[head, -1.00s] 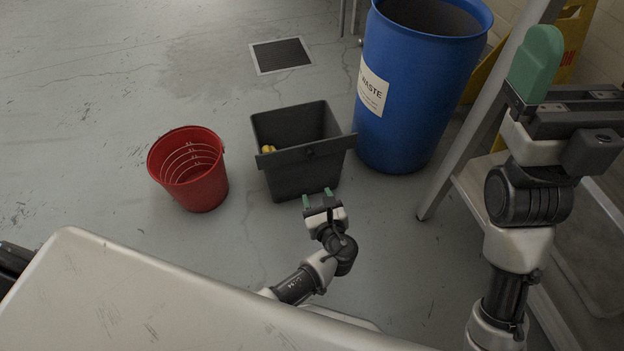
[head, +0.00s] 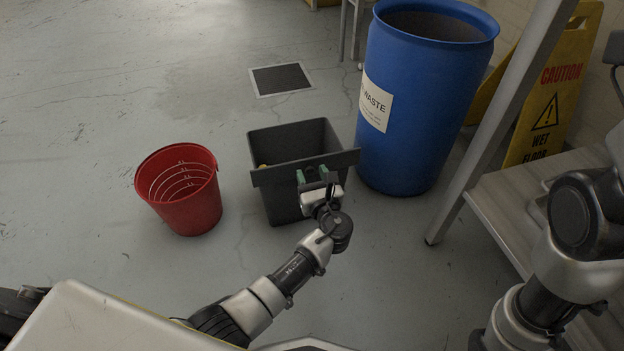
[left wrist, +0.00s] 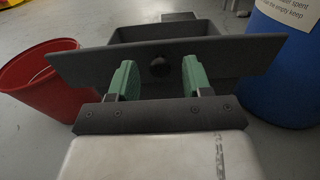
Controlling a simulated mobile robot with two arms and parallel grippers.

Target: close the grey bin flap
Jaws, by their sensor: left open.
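The dark grey bin (head: 274,206) stands on the floor with its top open. Its grey flap (head: 276,175) lies across the front of the opening and overhangs both sides. In the left wrist view the flap (left wrist: 95,62) spans the picture, with a round dark knob (left wrist: 160,67) at its middle. My left gripper (head: 318,175) is at the right half of the flap in the head view. Its green fingers are open, one on each side of the knob in the left wrist view (left wrist: 157,80). I cannot tell whether they touch the flap. My right gripper is out of view.
A red bucket (head: 188,205) stands left of the bin. A blue waste drum (head: 415,130) stands close behind it on the right. A bench (head: 540,190) and a yellow caution sign (head: 540,125) are at the right.

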